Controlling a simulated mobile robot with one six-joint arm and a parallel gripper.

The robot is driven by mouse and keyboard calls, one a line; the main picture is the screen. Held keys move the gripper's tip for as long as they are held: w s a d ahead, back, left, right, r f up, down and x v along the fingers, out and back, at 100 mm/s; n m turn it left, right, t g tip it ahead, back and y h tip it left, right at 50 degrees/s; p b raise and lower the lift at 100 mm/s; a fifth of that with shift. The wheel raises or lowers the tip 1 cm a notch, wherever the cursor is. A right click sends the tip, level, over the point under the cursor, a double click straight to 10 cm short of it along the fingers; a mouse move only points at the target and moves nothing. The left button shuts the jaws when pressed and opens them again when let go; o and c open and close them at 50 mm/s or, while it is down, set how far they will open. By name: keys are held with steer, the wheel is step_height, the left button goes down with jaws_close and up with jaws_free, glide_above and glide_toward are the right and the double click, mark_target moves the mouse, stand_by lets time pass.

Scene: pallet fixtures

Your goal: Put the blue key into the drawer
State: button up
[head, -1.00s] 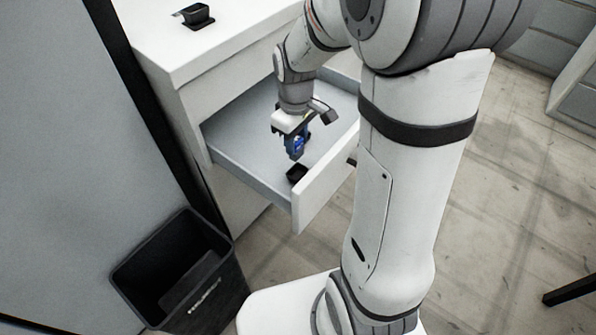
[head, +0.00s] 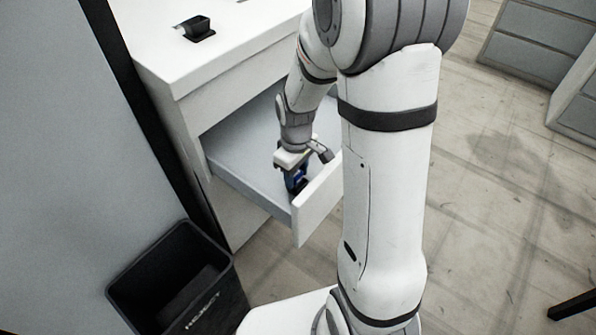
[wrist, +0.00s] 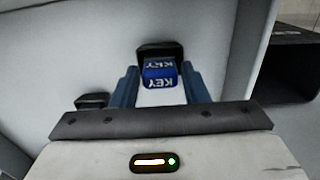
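The blue key (wrist: 160,76), marked KEY in white, sits between the two blue fingers of my gripper (wrist: 160,82) in the wrist view. The fingers look closed on its sides. In the head view my gripper (head: 297,180) points down inside the open drawer (head: 320,203), near its front panel. The key is mostly hidden there by the gripper. A black holder (wrist: 160,49) stands on the drawer floor right at the far end of the key. Whether the key touches it, I cannot tell.
A second small black piece (wrist: 92,101) lies left of the fingers in the wrist view. A black holder (head: 196,28) stands on the white cabinet top (head: 235,40). A dark reject bin (head: 180,280) stands below left.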

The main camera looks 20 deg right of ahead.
mark_target(297, 173)
steer(key=shift+o, duration=1.2)
steer(key=shift+r, duration=0.1)
step_height(297, 173, up, 12)
steer(key=p, duration=0.2)
steer(key=s+r+m+t, duration=0.1)
steer(key=s+r+m, duration=0.1)
steer(key=s, duration=0.4)
steer(key=s+r+m+t, duration=0.1)
steer(key=s+r+m, duration=0.1)
steer(key=s+m, duration=0.3)
steer(key=s, duration=0.2)
steer(key=shift+s+d+r, duration=0.25)
steer(key=shift+s+r, duration=0.05)
steer(key=shift+r, duration=0.05)
step_height(297, 173, up, 7)
steer(key=p, duration=0.6)
steer(key=shift+s+t, duration=0.25)
steer(key=shift+t, duration=0.05)
